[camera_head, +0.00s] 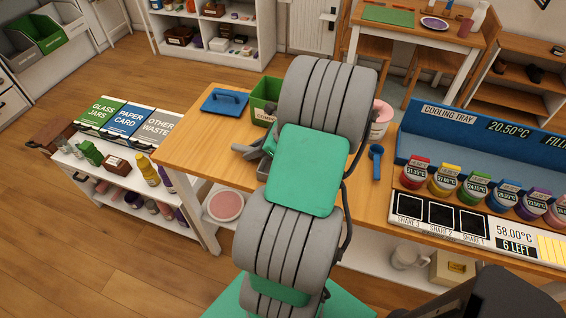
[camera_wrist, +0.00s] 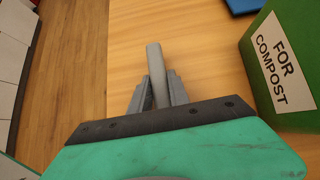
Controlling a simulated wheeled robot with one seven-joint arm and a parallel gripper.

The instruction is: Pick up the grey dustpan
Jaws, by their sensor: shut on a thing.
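The grey dustpan shows in the wrist view as a slim grey handle (camera_wrist: 153,58) standing out between the fingers. My gripper (camera_wrist: 157,90) is shut on this handle. The rest of the dustpan is hidden behind my gripper and its green and black wrist in that view. In the head view, grey parts show at the left edge of my arm above the wooden table, and my arm covers most of that spot. I cannot tell whether the dustpan touches the tabletop.
A green compost box (camera_wrist: 282,65) stands close on the right in the wrist view. A blue board with a handle (camera_head: 224,101) lies at the table's far left. A blue scoop (camera_head: 376,160) and the cooling tray (camera_head: 440,150) are right of my arm. The table's left edge is near.

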